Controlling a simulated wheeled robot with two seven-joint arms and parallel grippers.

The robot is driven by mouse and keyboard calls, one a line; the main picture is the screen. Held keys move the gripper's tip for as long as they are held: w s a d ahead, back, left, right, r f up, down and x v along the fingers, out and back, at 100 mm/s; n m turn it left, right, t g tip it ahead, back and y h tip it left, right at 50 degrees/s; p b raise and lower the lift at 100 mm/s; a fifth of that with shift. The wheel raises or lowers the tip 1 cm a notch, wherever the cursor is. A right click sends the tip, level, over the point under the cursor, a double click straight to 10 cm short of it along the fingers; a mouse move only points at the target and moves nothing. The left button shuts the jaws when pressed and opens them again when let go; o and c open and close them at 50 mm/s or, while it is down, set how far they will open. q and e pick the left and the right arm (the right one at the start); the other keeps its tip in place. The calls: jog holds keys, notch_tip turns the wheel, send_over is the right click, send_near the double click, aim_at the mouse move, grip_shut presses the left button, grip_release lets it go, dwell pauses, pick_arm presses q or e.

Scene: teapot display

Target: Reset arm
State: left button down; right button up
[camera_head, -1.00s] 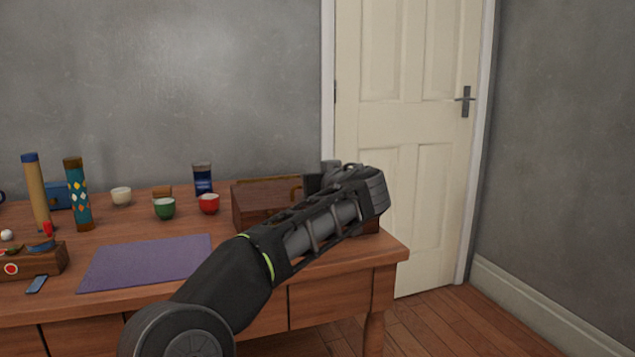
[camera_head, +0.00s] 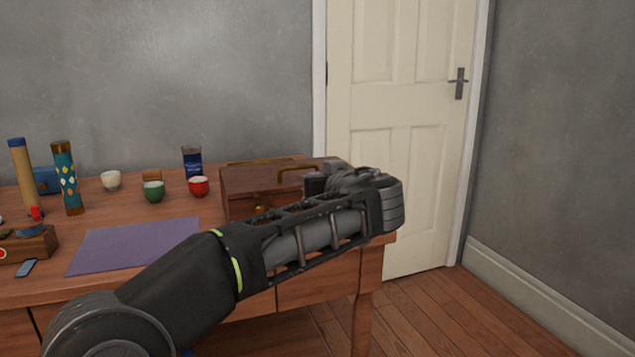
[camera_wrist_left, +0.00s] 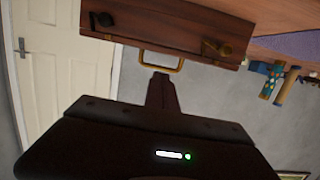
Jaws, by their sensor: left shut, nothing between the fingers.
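A brown wooden case (camera_head: 240,187) with a brass handle stands at the right end of the table, partly hidden behind my left arm in the head view. My left arm comes in from the lower left and reaches across the case's front; its fingers cannot be made out there. In the left wrist view, my left gripper (camera_wrist_left: 162,80) is shut and empty. Its tips appear just below the brass handle (camera_wrist_left: 160,62) of the case (camera_wrist_left: 165,28); I cannot tell the exact gap. My right gripper is not in view.
The wooden table (camera_head: 225,290) holds a purple mat (camera_head: 135,243), a green cup (camera_head: 153,192), a red cup (camera_head: 198,187), a white cup (camera_head: 111,181), a blue tin (camera_head: 192,161) and tall cylinders at the left. A closed door (camera_head: 400,120) stands behind at right.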

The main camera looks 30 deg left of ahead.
pick_arm(q)
jog(key=shift+d, duration=0.15)
dwell(0.5)
